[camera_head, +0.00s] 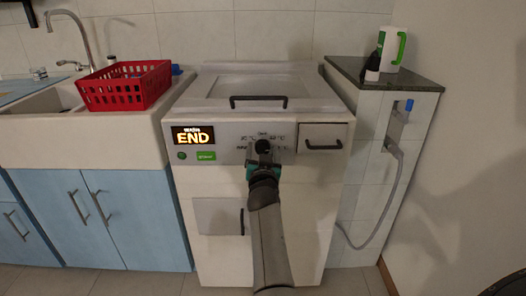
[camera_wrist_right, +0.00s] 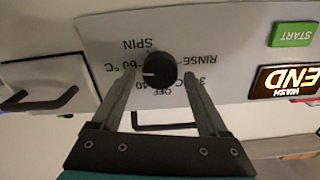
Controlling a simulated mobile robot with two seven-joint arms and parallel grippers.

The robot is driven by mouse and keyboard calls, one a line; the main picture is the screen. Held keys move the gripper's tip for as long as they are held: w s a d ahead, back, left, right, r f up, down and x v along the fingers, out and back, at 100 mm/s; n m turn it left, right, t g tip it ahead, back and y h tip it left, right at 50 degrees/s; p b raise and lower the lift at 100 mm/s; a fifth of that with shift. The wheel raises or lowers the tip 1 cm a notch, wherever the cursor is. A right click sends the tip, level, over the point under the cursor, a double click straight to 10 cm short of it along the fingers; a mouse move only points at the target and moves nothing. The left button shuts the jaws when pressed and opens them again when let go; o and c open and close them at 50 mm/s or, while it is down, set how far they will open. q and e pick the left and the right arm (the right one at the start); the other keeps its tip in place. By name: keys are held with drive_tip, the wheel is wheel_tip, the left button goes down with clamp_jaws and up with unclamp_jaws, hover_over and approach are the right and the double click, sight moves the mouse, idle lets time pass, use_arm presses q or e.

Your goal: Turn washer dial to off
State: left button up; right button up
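The washer (camera_head: 262,190) stands in the middle of the head view, its display lit with "END". Its black dial (camera_wrist_right: 160,70) is on the front panel (camera_wrist_right: 225,60), with a white mark on the side toward the "60 °C" label. The panel appears upside down in the right wrist view, so "OFF" (camera_wrist_right: 160,92) is below the dial there. My right gripper (camera_wrist_right: 160,74) is open, with one finger on each side of the dial and small gaps visible. In the head view, my right gripper (camera_head: 262,155) partly covers the dial. My left gripper is not in view.
A black handle (camera_head: 258,100) sits on the lid above the dial, and a drawer handle (camera_head: 323,145) is right of it. A green start button (camera_head: 206,156) is to the left. A red basket (camera_head: 125,88) stands by the sink.

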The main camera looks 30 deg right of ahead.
clamp_jaws()
idle(0.4)
